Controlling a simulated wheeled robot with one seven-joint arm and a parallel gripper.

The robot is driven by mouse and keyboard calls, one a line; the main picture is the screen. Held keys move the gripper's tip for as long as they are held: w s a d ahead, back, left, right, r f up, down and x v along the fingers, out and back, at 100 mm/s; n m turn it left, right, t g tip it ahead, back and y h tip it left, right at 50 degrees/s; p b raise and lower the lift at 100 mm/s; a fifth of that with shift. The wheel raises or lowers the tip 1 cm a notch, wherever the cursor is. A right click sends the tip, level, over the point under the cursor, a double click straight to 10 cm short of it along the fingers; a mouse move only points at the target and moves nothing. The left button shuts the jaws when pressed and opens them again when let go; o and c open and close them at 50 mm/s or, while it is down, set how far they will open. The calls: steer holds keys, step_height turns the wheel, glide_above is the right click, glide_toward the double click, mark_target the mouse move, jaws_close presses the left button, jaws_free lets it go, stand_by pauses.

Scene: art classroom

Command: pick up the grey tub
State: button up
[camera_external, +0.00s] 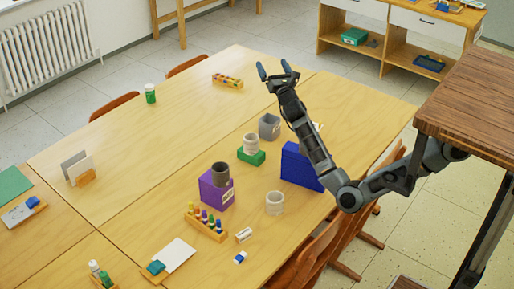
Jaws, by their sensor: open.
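A grey square tub (269,126) stands upright on the wooden table, just left of my forearm. A darker grey round tub (221,173) stands on a purple box (216,194). Two paler, off-white tubs also show: one (250,143) on a green block (251,157), the other (274,204) directly on the table. I cannot tell which tub the task means. My gripper (275,67) is raised above the far part of the table, fingers apart, empty and pointing up. It appears beyond the tubs in the picture and touches none of them.
A blue box (300,167) stands beside my arm. A rack of small coloured bottles (206,224), a white eraser-like block (244,235) and white paper (175,254) lie nearer.

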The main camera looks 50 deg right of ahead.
steer(key=d+r+n+t+y, duration=0.3)
steer(key=r+t, duration=0.2)
steer(key=n+g+y+b, duration=0.2)
steer(key=n+g+y, duration=0.4)
steer(key=y, duration=0.4)
glide_above(277, 123)
steer(key=s, duration=0.4)
step_height(277, 123, down, 13)
steer(key=shift+m+g, duration=0.4)
steer(key=f, duration=2.6)
steer(key=shift+w+d+f, duration=0.1)
steer(key=shift+d, duration=0.1)
steer(key=shift+w+a+f+b, duration=0.1)
steer(key=shift+w+f+b, duration=0.15)
steer(key=shift+w+b, duration=0.7)
steer(key=shift+w, duration=0.4)
steer(key=w+b, duration=0.4)
steer(key=shift+a+f, duration=0.2)
steer(key=shift+f, duration=0.1)
steer(key=shift+w+r+b, duration=0.2)
steer(key=shift+w+b, duration=0.15)
steer(key=shift+w, duration=0.2)
